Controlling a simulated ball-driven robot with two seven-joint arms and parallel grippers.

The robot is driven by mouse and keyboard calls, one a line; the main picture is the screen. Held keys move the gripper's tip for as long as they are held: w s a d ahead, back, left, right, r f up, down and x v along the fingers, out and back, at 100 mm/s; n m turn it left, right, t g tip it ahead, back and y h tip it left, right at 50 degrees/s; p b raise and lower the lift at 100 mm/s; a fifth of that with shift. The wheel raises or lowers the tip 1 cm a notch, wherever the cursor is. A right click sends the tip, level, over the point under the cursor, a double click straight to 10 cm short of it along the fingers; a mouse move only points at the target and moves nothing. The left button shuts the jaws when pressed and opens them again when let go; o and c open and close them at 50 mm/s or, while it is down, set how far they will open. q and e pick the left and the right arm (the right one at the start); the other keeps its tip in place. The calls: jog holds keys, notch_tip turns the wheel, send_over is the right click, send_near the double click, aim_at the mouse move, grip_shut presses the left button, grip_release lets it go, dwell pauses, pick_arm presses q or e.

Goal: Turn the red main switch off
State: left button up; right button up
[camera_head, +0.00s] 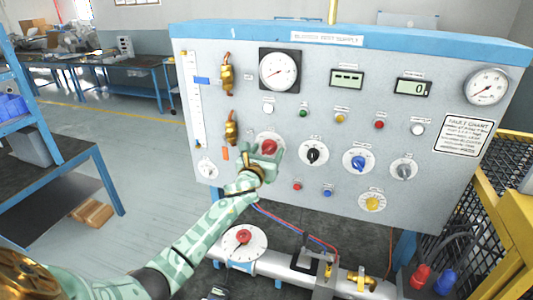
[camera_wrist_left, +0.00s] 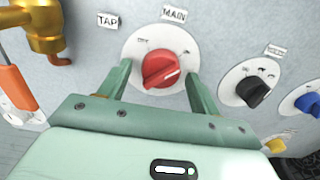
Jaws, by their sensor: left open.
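The red main switch (camera_head: 269,146) is a round knob on a white disc on the grey panel. In the left wrist view the red knob (camera_wrist_left: 161,69) sits below a label reading MAIN. My left gripper (camera_head: 266,158) is open in front of the switch. In the wrist view its two fingers (camera_wrist_left: 160,78) stand left and right of the knob, with gaps visible; I cannot tell how deep they reach. My right gripper is not in view.
A black knob (camera_head: 314,153) and a blue knob (camera_head: 360,161) lie to the right of the switch. A brass tap (camera_head: 231,128) with an orange handle (camera_wrist_left: 15,88) is close on the left. A pipe (camera_head: 290,266) with a dial runs below the panel.

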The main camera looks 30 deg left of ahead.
pick_arm(q)
jog(key=c, duration=1)
jog(key=shift+o, duration=0.2)
jog(key=n, duration=0.4)
jog(key=shift+d+p, duration=0.1)
jog(key=shift+p, duration=0.25)
jog(key=n, duration=0.4)
jog(key=shift+n+p, duration=0.3)
jog(key=n, duration=0.4)
jog(key=shift+r+n+p, duration=0.1)
jog(key=shift+n+p, duration=0.2)
jog(key=n, duration=0.4)
jog(key=shift+n+p, duration=0.3)
jog(key=shift+p, duration=0.05)
